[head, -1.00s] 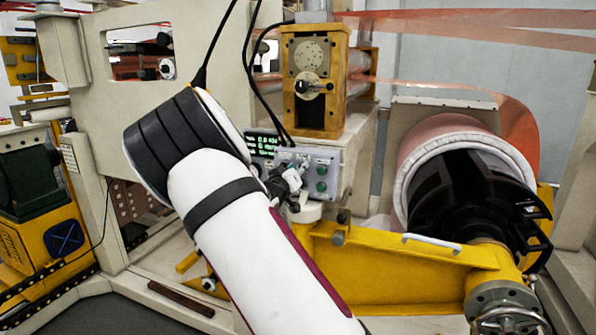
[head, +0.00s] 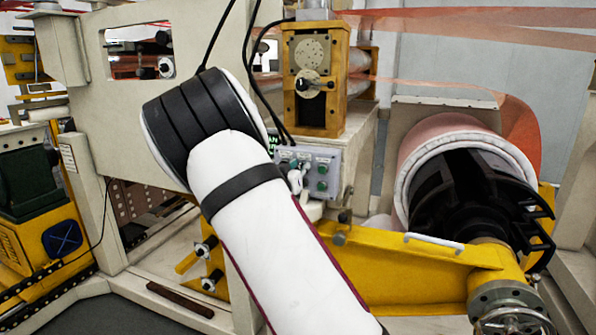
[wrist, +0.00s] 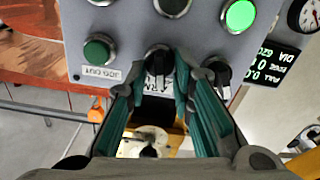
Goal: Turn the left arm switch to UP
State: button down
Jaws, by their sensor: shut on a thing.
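The grey control panel (wrist: 205,30) shows upside down in the wrist view. A black rotary switch (wrist: 158,62) on it sits between my fingertips, with a label below it mostly hidden. A second black switch (wrist: 217,70) is to the right, partly behind my right finger. My gripper (wrist: 161,78) has teal pads and is closed in on the first switch. I cannot read which switch is the left arm one. In the head view the panel (head: 325,160) shows in part, and my white arm hides most of my gripper.
Near the switches are a green button (wrist: 99,50), a lit green button (wrist: 239,15) and a black display (wrist: 272,62). In the head view a yellow arm (head: 390,260) and a copper roll (head: 440,140) stand to the right. A yellow block (head: 318,115) rises above the panel.

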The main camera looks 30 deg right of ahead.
jog(key=shift+s+d+f+m+b, duration=0.1)
jog(key=shift+m+b, duration=1.2)
jog(key=shift+m, duration=2.7)
jog(key=c, duration=1.7)
grip_release()
jog(key=shift+s, duration=0.1)
jog(key=v, duration=1.2)
